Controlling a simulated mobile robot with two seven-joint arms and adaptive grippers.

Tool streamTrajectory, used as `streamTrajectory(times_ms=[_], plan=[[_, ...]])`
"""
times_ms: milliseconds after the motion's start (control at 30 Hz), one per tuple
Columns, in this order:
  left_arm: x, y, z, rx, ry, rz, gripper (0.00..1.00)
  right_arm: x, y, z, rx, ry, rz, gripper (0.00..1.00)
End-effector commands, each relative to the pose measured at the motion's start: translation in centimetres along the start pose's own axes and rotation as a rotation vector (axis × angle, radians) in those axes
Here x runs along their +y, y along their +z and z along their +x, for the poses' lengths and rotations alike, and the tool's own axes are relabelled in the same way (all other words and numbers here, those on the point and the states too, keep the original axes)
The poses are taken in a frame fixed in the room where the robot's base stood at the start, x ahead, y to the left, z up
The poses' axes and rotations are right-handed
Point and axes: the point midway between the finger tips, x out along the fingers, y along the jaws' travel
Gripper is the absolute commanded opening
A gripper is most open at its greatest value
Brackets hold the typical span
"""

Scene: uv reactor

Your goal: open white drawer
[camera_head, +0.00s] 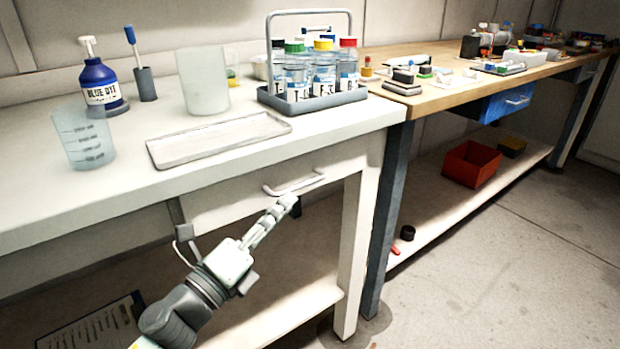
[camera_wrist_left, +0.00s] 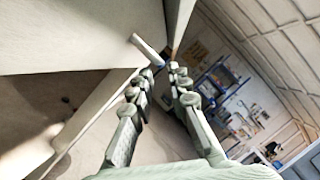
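The white drawer (camera_head: 235,200) sits under the white bench top and looks closed, its front flush with the bench. Its pale bar handle (camera_head: 293,186) runs along the front. My left gripper (camera_head: 287,204) is just below and in front of the handle, its fingers pointing up toward it. In the left wrist view the handle (camera_wrist_left: 148,51) lies just beyond the fingertips. The left fingers (camera_wrist_left: 161,72) stand apart with nothing between them. I cannot tell whether a fingertip touches the handle. My right gripper is not in view.
The white bench (camera_head: 60,205) holds a tray (camera_head: 215,140), a bottle rack (camera_head: 312,103), a beaker (camera_head: 83,140), a pitcher (camera_head: 203,80) and a blue bottle (camera_head: 100,85). A bench leg (camera_head: 352,255) stands right of the drawer. Floor in front is clear.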

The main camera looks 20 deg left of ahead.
Motion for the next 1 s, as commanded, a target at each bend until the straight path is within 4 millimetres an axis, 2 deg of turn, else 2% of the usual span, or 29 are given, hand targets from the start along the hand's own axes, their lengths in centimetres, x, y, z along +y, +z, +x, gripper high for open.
streamTrajectory(times_ms=[100,400,767,900,1000], plan=[[-0.4,0.3,2.0,0.000,-0.003,0.003,0.17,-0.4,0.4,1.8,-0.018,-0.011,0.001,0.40],[-0.2,0.2,6.1,-0.001,-0.001,0.000,0.17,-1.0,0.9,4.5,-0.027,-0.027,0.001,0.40],[0.0,0.0,6.8,0.000,0.001,-0.001,0.17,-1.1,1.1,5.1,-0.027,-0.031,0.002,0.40],[0.0,0.0,6.8,0.000,0.000,-0.001,0.02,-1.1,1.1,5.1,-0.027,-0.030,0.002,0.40],[0.0,0.0,6.8,0.000,0.000,-0.001,0.00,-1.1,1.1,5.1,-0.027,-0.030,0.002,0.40]])
